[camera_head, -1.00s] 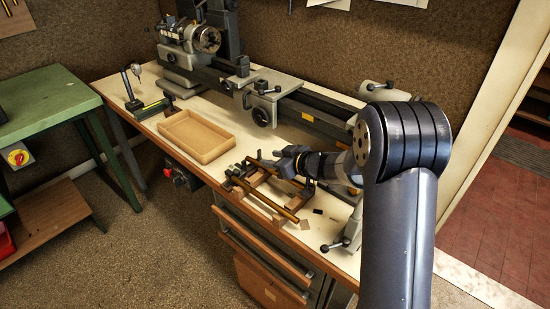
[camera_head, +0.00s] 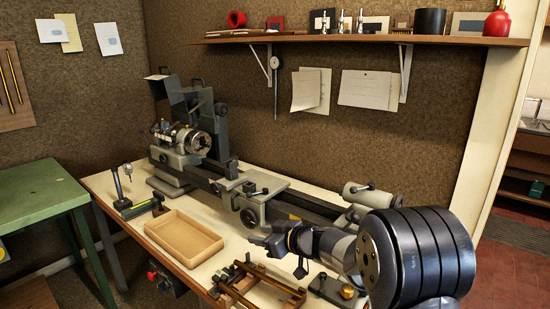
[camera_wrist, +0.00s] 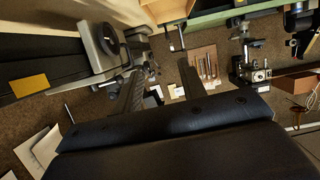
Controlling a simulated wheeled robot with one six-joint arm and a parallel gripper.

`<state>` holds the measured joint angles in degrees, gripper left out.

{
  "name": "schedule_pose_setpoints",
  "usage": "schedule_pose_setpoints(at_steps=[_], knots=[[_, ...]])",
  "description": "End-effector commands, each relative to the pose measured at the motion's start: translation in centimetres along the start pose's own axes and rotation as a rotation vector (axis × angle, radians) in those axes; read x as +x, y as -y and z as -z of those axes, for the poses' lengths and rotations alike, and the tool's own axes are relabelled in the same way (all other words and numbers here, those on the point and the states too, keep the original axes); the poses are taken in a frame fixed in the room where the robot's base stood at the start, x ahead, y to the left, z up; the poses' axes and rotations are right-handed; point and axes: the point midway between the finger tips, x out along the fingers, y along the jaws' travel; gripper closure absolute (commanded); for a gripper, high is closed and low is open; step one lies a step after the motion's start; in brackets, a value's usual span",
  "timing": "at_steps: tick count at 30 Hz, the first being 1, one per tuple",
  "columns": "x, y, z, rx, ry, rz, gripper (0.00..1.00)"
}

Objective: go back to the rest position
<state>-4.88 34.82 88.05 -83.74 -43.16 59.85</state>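My gripper (camera_head: 264,241) is in the air above the bench, in front of the lathe and to the right of the tan tray. In the wrist view my gripper (camera_wrist: 160,78) shows two dark fingers standing apart with nothing held between them. The arm reaches in from the lower right of the head view. Below the gripper, a wooden rack (camera_head: 238,293) with brass rods (camera_head: 275,280) lies on the bench; the arm and the picture's lower edge hide part of that area.
The lathe (camera_head: 240,190) runs along the back of the bench. A tan tray (camera_head: 184,238) stands left of the rack. A shelf (camera_head: 350,39) with a red bottle (camera_head: 497,20) hangs on the wall above. A green table (camera_head: 35,195) is at the left. The air above the tray is free.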

Motion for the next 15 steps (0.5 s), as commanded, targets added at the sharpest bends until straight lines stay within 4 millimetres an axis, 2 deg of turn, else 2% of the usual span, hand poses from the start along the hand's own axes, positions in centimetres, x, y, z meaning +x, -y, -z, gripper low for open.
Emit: schedule_pose_setpoints(at_steps=[15], knots=[[2.8, 0.4, -7.3, 0.023, 0.032, 0.011, 0.61]])
